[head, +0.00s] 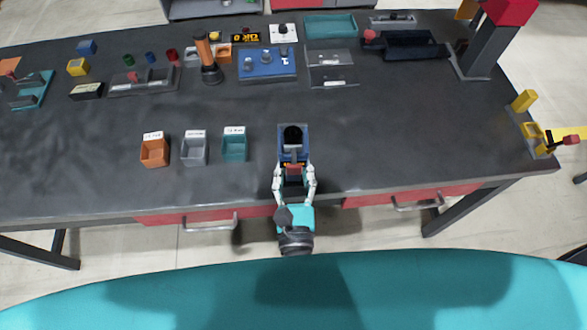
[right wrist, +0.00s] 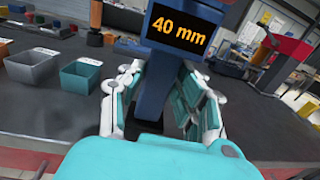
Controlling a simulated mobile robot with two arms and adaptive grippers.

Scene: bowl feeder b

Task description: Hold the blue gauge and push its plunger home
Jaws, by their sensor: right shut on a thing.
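The blue gauge (head: 283,132) stands near the front middle of the dark table. In the right wrist view the gauge (right wrist: 158,72) is a blue upright with a black display reading "40 mm". A round black part (head: 292,136) shows at its top in the head view; I cannot tell whether it is the plunger. My right gripper (head: 294,170) reaches in from the front edge and is shut on the gauge. Its white and teal fingers (right wrist: 163,100) are on both sides of the blue body. My left gripper is not in view.
Orange (head: 154,153), grey (head: 194,150) and teal (head: 234,146) bins stand left of the gauge. A blue panel (head: 267,64) and an orange-and-black upright (head: 206,62) stand behind it. A red-topped post (head: 487,40) is at the back right.

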